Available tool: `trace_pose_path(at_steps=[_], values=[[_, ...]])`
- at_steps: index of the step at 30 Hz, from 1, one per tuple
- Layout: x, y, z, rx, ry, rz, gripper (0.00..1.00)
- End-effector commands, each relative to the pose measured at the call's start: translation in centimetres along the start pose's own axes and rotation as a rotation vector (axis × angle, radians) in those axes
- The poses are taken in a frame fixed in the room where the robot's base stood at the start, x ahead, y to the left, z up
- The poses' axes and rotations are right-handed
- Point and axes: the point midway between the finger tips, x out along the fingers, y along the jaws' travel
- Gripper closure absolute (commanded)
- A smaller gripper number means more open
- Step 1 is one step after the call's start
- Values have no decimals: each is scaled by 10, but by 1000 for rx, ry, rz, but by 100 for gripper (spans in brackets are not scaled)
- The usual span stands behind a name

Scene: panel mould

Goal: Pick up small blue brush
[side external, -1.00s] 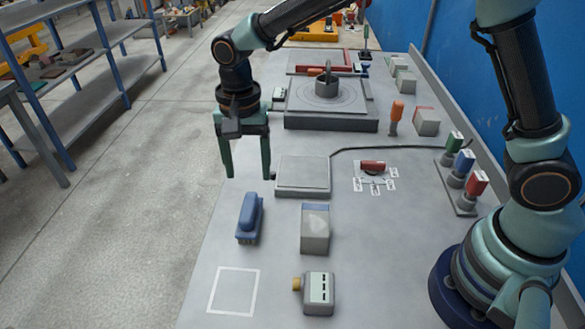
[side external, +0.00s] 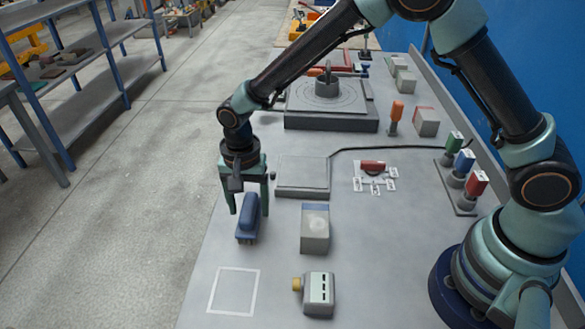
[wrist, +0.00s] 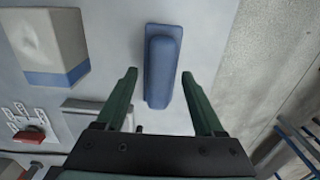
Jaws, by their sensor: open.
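The small blue brush (side external: 248,222) lies on the grey bench near its left edge, bristles down. In the wrist view the brush (wrist: 162,66) lies lengthwise, its near end reaching between the fingertips. My gripper (side external: 249,208) is open and empty, pointing down at the brush with a finger on each side of it in the side view. In the wrist view the open gripper (wrist: 159,72) has clear gaps between both fingers and the brush. Whether the fingertips are level with the brush is hard to tell.
A grey block with a blue band (side external: 315,230) stands right of the brush. A flat grey plate (side external: 303,176) lies behind. A white square outline (side external: 234,291) and a small device with a yellow knob (side external: 318,294) are in front. The bench edge drops off at left.

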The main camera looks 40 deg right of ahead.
Motion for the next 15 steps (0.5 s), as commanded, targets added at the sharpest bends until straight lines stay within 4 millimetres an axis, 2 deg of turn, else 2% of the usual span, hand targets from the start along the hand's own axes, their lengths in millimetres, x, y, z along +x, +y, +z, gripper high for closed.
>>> trace_pose_path(at_steps=[2, 3, 8, 9, 15], values=[[0, 0, 0, 0, 0, 0, 30], [0, 0, 0, 0, 0, 0, 34], [0, 0, 0, 0, 0, 0, 95], [-1, 0, 0, 0, 0, 0, 100], [-1, 0, 0, 0, 0, 0, 100]])
